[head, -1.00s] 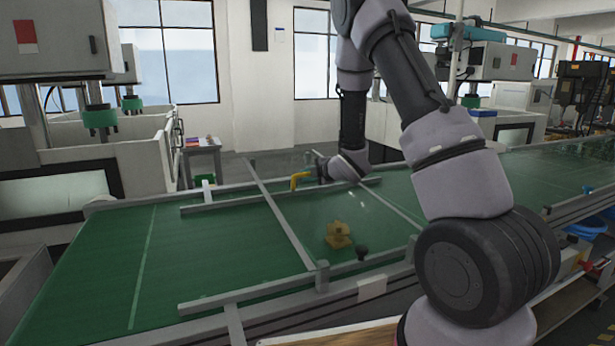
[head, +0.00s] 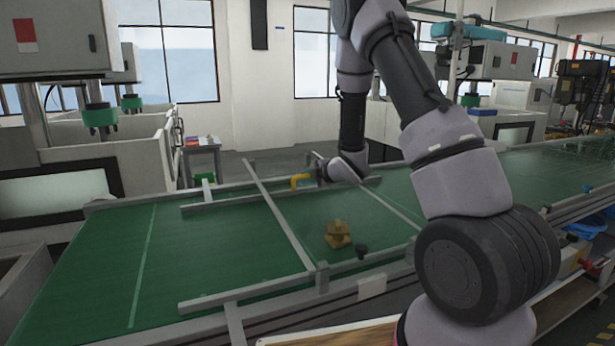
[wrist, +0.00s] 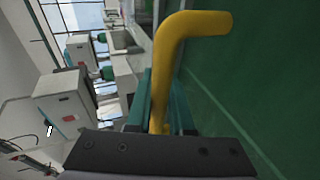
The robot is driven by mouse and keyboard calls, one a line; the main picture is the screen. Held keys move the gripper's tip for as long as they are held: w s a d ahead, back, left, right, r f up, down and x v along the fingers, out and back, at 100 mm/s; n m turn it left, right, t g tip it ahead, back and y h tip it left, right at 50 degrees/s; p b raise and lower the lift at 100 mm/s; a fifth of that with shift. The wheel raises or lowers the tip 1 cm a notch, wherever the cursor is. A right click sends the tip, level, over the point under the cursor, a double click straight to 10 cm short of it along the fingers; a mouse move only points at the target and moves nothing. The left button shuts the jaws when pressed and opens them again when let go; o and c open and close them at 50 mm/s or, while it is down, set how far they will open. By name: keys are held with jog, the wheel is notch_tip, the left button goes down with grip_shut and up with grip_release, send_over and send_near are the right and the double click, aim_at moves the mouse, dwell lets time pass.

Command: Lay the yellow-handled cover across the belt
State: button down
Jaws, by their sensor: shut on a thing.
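In the wrist view the bent yellow handle (wrist: 192,24) rises from between the teal fingers of my gripper (wrist: 160,115). My gripper is shut on it. I cannot make out the cover's panel clearly in either view. Two grey bars cross the belt, a left bar (head: 275,210) and a right bar (head: 375,195), with the handle near their far ends.
Grey side rails (head: 240,291) line the belt. White machines (head: 85,165) stand behind it at left. The belt's left end is clear.

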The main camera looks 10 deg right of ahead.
jog(key=shift+f, duration=1)
jog(key=c, duration=0.7)
grip_release()
jog(key=shift+c, duration=0.2)
jog(key=shift+f, duration=0.1)
jog(key=shift+s+f, duration=0.2)
notch_tip(320, 180, up, 5)
send_over(326, 196)
jog(key=shift+s+a+f, duration=0.1)
jog(key=shift+s+f, duration=0.05)
